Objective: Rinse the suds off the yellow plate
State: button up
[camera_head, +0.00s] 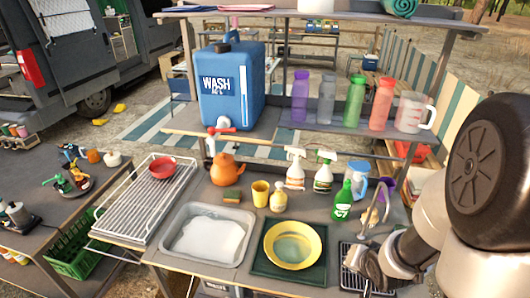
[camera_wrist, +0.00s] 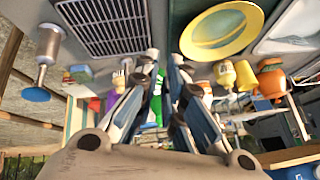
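The yellow plate (camera_head: 293,244) lies face up on a dark green mat (camera_head: 262,263) on the counter. Its centre looks pale grey-green, and I cannot tell whether that is suds. It also shows in the wrist view (camera_wrist: 246,20). A blue WASH water container (camera_head: 232,85) with a red-handled tap (camera_head: 222,129) stands on the shelf above. A grey basin (camera_head: 171,255) holding whitish, sudsy water is left of the plate. My gripper (camera_head: 374,212) is right of the plate, above the counter. In the wrist view its fingers (camera_wrist: 165,62) stand narrowly apart with nothing between them.
A wire drying rack (camera_head: 140,212) with a red bowl (camera_head: 163,168) is at left. An orange kettle (camera_head: 228,170), sponge (camera_head: 232,196), yellow cup (camera_head: 260,192), spray bottles (camera_head: 295,170) and green bottle (camera_head: 343,200) stand behind the plate. A dark grate (camera_wrist: 105,25) lies near my gripper.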

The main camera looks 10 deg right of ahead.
notch_tip(320, 180, down, 6)
jog(key=s+a+m+t+y+p, duration=0.1)
jog(key=m+y+p, duration=0.1)
jog(key=m+p, duration=0.1)
jog(key=m+t+y+b, duration=0.2)
jog(key=m+t+b, duration=0.1)
jog(key=m+b, duration=0.25)
send_near(305, 266)
jog(key=shift+n, duration=0.35)
jog(key=x, duration=0.4)
jog(key=b+x, duration=0.1)
jog(key=x, duration=0.4)
jog(key=shift+w+a+f+b, duration=0.15)
jog(key=shift+w+f+b, duration=0.1)
jog(key=shift+b, duration=0.1)
jog(key=shift+c, duration=0.4)
grip_shut()
jog(key=shift+r, duration=0.2)
